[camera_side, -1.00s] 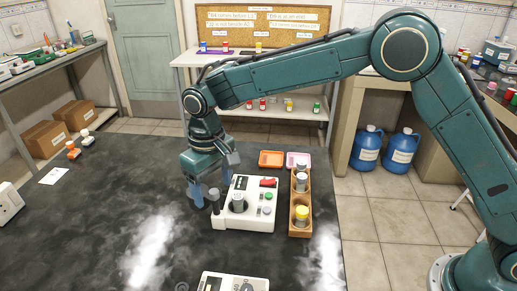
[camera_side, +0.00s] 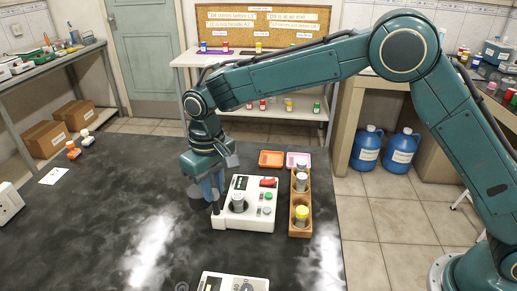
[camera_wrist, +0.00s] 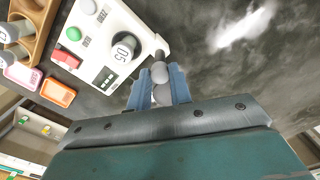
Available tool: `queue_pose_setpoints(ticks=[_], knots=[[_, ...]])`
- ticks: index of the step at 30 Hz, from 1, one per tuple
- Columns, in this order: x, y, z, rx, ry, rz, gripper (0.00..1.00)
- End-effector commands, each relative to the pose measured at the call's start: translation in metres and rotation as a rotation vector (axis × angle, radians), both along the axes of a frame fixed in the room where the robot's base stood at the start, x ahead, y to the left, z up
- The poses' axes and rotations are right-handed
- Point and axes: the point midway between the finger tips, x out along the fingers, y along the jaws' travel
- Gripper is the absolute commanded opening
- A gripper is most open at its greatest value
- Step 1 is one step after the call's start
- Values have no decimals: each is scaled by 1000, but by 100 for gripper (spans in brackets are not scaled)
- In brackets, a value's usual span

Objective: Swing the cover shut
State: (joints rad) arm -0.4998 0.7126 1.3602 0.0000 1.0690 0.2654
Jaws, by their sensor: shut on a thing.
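The white instrument (camera_side: 250,212) stands on the dark bench with a grey-capped vial (camera_side: 238,203) upright in its well. In the wrist view the vial's top (camera_wrist: 125,46) reads "05". The well is uncovered. A dark grey rounded part, apparently the cover (camera_side: 196,197), is at the instrument's left edge, beside the fingers and partly hidden by them. My gripper (camera_side: 213,193) points down there, its blue fingers closed on grey rounded parts. In the wrist view those parts (camera_wrist: 160,74) sit between the fingers, close to a dark post at the instrument's corner.
A wooden rack (camera_side: 300,214) with several vials stands right of the instrument. Orange (camera_side: 271,158) and pink (camera_side: 297,158) trays lie behind. Another white device (camera_side: 232,282) is at the front edge. The bench to the left is mostly clear.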

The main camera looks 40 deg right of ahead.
Motion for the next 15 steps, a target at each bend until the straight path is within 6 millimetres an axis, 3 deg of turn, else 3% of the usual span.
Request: queue_pose_setpoints(ticks=[15], knots=[[0,0,0,0,-1,-370,8]])
